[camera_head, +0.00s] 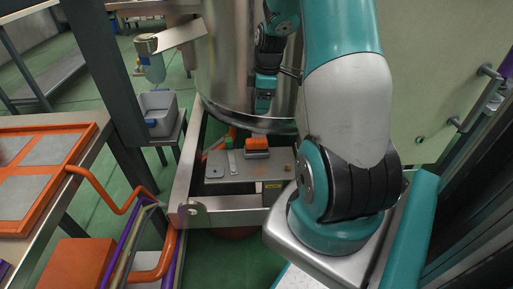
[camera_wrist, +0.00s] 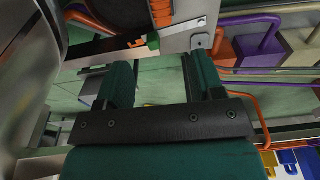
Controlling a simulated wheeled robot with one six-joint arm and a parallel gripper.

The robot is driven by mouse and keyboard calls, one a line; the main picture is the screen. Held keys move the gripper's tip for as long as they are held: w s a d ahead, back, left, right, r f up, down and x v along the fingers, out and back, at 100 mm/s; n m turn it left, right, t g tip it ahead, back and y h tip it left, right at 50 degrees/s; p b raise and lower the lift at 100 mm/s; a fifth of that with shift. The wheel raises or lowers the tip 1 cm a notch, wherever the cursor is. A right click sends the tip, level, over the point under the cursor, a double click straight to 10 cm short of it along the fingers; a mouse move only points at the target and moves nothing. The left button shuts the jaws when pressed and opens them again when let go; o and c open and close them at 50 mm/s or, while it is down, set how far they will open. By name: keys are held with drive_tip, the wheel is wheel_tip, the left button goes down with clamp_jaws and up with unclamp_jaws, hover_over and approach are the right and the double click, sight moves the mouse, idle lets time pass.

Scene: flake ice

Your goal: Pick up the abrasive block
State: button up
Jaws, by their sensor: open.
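An orange block with a pale grey lower part (camera_head: 257,146), which looks like the abrasive block, lies on a grey shelf plate (camera_head: 232,187) below the big steel drum. In the wrist view an orange ridged piece (camera_wrist: 161,12) shows at the top edge, cut off by the frame; I cannot tell if it is the same block. My gripper (camera_head: 264,101) hangs in front of the drum, above the block and apart from it. In the wrist view my gripper (camera_wrist: 162,72) has its two fingers wide apart with nothing between them.
A small green piece (camera_head: 229,142) and a thin pale strip (camera_head: 232,162) lie left of the block. The steel drum (camera_head: 228,60) stands close behind my gripper. A metal frame (camera_head: 185,180) borders the plate. An orange-rimmed table (camera_head: 88,150) is at left.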

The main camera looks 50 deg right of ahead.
sight(257, 140)
drive_tip(key=f, duration=0.3)
drive_tip(key=f+b, duration=0.1)
drive_tip(key=f, duration=0.3)
drive_tip(key=w+a+f+b, duration=0.1)
drive_tip(key=f, duration=0.2)
drive_tip(key=shift+f, duration=0.2)
wheel_tip(257, 140, down, 5)
drive_tip(key=shift+f+b, duration=0.1)
drive_tip(key=shift+b, duration=0.55)
drive_tip(key=c, duration=1.1)
wheel_tip(257, 140, up, 20)
drive_tip(key=p, duration=0.4)
